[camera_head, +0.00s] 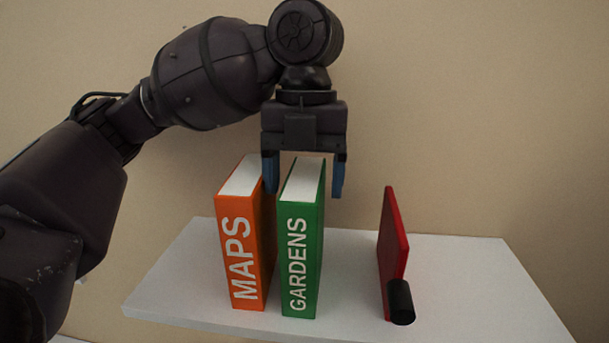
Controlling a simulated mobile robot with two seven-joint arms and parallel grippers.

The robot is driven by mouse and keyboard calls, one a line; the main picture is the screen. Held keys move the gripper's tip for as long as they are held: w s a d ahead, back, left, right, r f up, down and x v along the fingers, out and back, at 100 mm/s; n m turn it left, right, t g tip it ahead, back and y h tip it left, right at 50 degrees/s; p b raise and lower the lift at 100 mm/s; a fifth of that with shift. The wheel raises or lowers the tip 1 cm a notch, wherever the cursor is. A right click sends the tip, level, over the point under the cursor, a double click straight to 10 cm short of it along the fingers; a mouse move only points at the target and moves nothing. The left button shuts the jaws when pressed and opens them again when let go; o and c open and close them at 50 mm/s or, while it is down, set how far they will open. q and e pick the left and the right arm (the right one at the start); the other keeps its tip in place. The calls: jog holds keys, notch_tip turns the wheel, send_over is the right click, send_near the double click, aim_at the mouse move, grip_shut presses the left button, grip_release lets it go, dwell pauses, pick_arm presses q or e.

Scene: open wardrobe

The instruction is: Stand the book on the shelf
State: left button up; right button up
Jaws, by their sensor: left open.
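A green book marked GARDENS (298,258) stands upright on the white shelf (178,291). An orange book marked MAPS (239,252) stands upright just left of it, with a narrow gap between their front spines. My left gripper (304,192) is open above and around the top of the green book, one blue finger on each side. The left finger is in the gap between the two books; the right finger is to the right of the green book. I cannot tell whether the fingers touch it. My right gripper is not in view.
A thin red upright panel (392,245), like a bookend, stands on the shelf to the right, with a black cylinder (400,302) at its front foot. Free shelf lies between the green book and the panel, and further right. A beige wall is behind.

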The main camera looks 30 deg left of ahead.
pick_arm(q)
jog(key=shift+r, duration=0.1)
notch_tip(320, 180, up, 12)
jog(key=w+p, duration=0.1)
jog(key=p, duration=0.1)
jog(key=shift+w+a, duration=0.15)
jog(key=shift+a, duration=0.15)
dwell(0.5)
